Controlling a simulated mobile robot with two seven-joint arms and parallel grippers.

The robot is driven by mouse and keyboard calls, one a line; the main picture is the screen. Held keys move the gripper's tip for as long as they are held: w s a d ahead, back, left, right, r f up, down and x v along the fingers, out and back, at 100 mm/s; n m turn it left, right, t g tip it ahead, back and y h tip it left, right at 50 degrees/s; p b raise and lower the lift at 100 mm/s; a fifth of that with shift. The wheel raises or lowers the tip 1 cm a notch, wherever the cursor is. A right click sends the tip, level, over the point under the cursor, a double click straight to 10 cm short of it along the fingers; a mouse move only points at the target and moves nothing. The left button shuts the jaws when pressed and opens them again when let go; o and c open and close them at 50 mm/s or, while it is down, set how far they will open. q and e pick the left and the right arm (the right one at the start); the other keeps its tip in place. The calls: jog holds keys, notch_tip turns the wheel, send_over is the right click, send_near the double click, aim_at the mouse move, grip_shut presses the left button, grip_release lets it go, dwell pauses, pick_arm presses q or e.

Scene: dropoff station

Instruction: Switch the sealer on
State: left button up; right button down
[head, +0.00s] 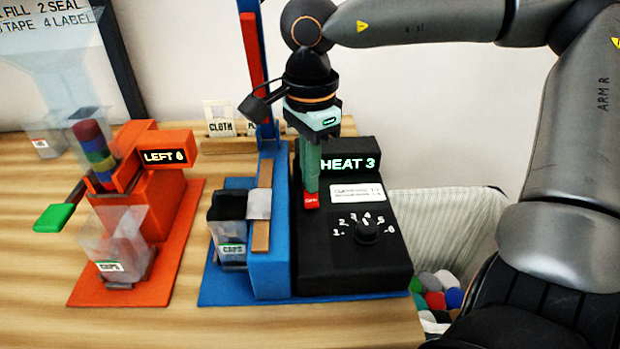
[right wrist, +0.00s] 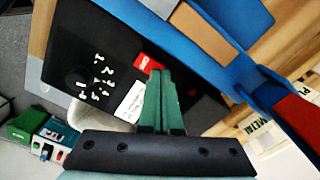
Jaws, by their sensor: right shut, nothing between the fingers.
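The sealer's black box (head: 345,265) sits on a blue base (head: 215,287) in the middle of the head view. Its display (head: 348,163) is lit and reads HEAT 3. A red switch (head: 311,202) with small white lettering is at the box's upper left; it also shows in the right wrist view (right wrist: 145,62). My right gripper (head: 311,188) points down with its green fingers shut and empty, the tips at the switch. I cannot tell if they touch it. In the right wrist view the tips (right wrist: 159,74) are beside the switch. My left gripper is not in view.
A numbered dial (head: 367,231) is on the box, right of the switch. A blue post with a red strip (head: 253,60) rises behind. A cup of caps (head: 229,240) stands left. An orange dispenser (head: 165,195) with a green lever (head: 53,217) is further left. A bin (head: 455,225) stands right.

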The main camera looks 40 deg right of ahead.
jog(key=shift+r+p, duration=2.8)
jog(key=shift+r, duration=0.65)
